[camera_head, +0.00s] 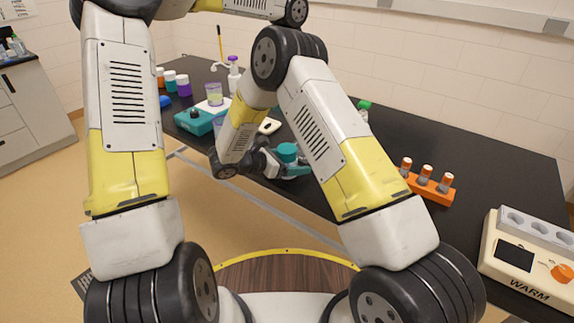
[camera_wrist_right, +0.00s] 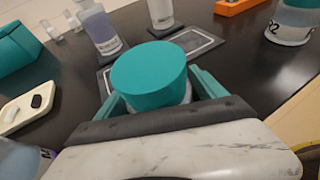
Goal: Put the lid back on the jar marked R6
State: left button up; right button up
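A jar with a teal lid (camera_wrist_right: 150,75) sits between the teal fingers of my right gripper (camera_wrist_right: 155,100). A pale strip of the jar's body shows beneath the lid, up against the right-hand finger. My right gripper (camera_head: 290,168) appears shut on this jar above the table in the head view, where the teal lid (camera_head: 288,152) shows too. I cannot read a mark on this jar, and the fingertips are hidden. A second jar with a mark ending in 2 (camera_wrist_right: 293,22) stands at the top right of the wrist view. My left gripper is not in view.
The black table (camera_head: 390,140) holds an orange rack (camera_head: 428,188) with several vials and a WARM heater block (camera_head: 515,255). A teal device (camera_head: 195,122) stands left. A lilac-filled container (camera_wrist_right: 100,28) and a clear one (camera_wrist_right: 161,13) stand beyond the held jar.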

aim_at(287, 161)
jog(key=shift+a, duration=0.1)
jog(key=v, duration=0.7)
jog(key=shift+s+a+r, duration=0.1)
jog(key=shift+a+r, duration=0.05)
jog(key=shift+a, duration=0.05)
dwell(0.3)
